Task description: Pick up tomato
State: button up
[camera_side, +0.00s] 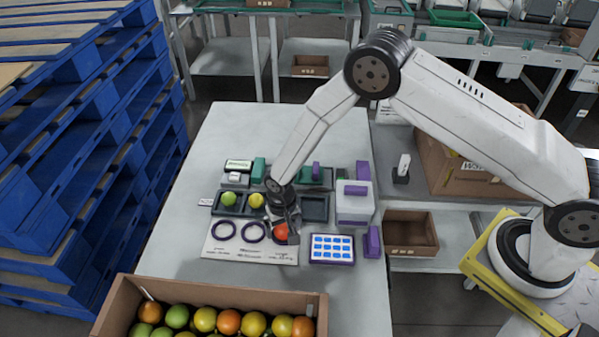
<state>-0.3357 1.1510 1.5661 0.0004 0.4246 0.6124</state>
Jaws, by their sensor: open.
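A red tomato (281,231) sits on the white sheet, at the rightmost of the purple rings (253,232). My gripper (287,226) is open and points down right over the red tomato, partly covering it. I cannot tell whether the fingers touch it. A green tomato (228,198) and a yellow tomato (256,200) sit in dark tray compartments behind the rings. A cardboard box (300,296) at the front holds several green, yellow and orange tomatoes.
A tablet-like panel (332,248) lies right of the sheet. A white and purple device (354,203) stands behind it. An empty dark tray compartment (315,208) is beside my gripper. Blue pallets (130,110) are stacked at the left. The table's back (250,125) is clear.

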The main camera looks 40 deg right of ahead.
jog(key=shift+f, duration=0.3)
jog(key=c, duration=0.7)
jog(key=shift+c, duration=0.2)
jog(key=shift+r, duration=0.1)
jog(key=shift+r, duration=0.8)
jog(key=s+d+r, duration=0.3)
jog(key=s+r, duration=0.8)
jog(key=s, duration=0.2)
jog(key=shift+s+d, duration=0.25)
jog(key=shift+d, duration=0.1)
